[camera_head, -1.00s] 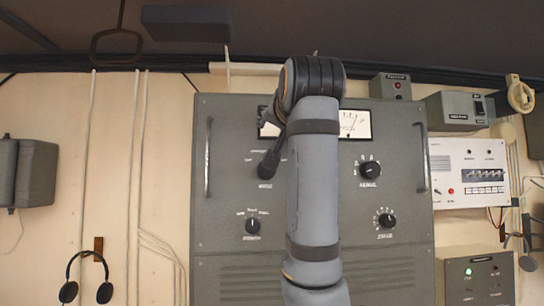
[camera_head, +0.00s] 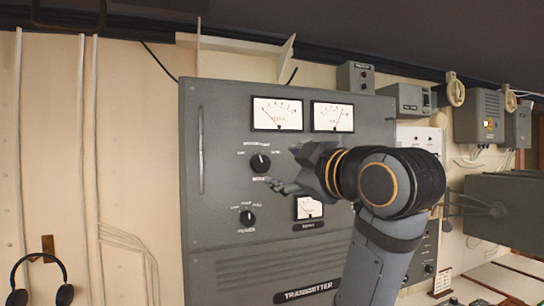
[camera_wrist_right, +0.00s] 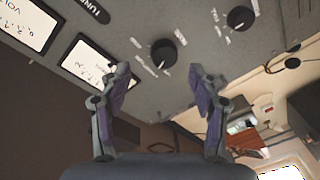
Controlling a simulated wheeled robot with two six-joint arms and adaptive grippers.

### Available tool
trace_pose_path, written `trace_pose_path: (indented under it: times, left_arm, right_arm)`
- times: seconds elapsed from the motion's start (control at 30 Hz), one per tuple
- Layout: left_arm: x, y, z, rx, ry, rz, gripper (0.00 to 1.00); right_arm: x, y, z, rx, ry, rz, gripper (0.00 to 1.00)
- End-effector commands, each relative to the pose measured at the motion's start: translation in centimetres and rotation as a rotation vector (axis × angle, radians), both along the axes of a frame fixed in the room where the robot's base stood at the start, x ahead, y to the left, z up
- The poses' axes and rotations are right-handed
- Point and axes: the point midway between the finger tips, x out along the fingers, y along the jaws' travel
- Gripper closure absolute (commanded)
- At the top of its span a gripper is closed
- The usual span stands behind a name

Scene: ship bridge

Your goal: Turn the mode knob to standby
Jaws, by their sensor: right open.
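A grey transmitter panel (camera_head: 226,120) carries a black upper knob (camera_head: 260,163) with small labels around it, which seems to be the mode knob; its lettering is too small to read surely. Its pale mark points up and slightly left. A lower knob (camera_head: 247,218) sits beneath it, labelled power. My right gripper (camera_head: 285,170) is open and empty, just right of the upper knob in the head view. In the right wrist view, a black knob (camera_wrist_right: 163,53) appears ahead of the gap between the open fingers (camera_wrist_right: 158,82), apparently apart from them. My left gripper is out of view.
Two large meters (camera_head: 277,114) (camera_head: 332,117) are above the gripper, and a small meter (camera_head: 309,207) is below it. A vertical handle (camera_head: 201,150) stands at the panel's left. Headphones (camera_head: 38,280) hang at lower left. My right forearm covers the panel's right part.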

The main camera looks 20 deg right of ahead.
Motion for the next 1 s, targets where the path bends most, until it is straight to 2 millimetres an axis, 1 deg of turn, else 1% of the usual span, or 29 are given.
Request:
trace_pose_path:
  times: [0.03, 0.13, 0.2, 0.3, 0.47, 0.57, 0.67, 0.77, 0.8, 1.0]
  left_arm:
    - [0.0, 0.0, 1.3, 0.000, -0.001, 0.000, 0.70]
    - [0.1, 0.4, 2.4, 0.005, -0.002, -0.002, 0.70]
    - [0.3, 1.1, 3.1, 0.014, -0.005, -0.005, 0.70]
    - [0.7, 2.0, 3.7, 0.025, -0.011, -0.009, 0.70]
    - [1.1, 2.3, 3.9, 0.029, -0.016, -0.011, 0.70]
    - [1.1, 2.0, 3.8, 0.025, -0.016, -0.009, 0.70]
    - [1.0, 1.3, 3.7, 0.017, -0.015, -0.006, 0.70]
    - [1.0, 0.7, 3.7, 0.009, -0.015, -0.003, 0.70]
    - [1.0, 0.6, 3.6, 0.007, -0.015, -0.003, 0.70]
    - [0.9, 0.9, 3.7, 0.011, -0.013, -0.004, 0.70]
  right_arm:
    - [1.2, 0.3, 0.5, 0.001, 0.005, 0.003, 0.38]
    - [3.2, 0.6, 0.5, 0.001, 0.005, 0.003, 0.38]
    - [4.4, 0.8, 0.5, 0.001, 0.004, 0.002, 0.38]
    - [5.6, 0.9, 0.4, 0.002, 0.002, 0.001, 0.38]
    - [6.4, 1.0, 0.1, 0.001, -0.001, -0.001, 0.38]
    - [6.4, 1.0, 0.1, 0.001, -0.001, 0.000, 0.38]
    - [6.4, 1.1, 0.1, 0.001, -0.001, 0.000, 0.38]
    - [6.4, 1.0, 0.1, 0.001, -0.001, 0.000, 0.50]
    - [6.4, 1.0, 0.1, 0.001, -0.001, 0.000, 0.55]
    - [6.4, 1.1, 0.1, 0.002, 0.000, 0.001, 0.82]
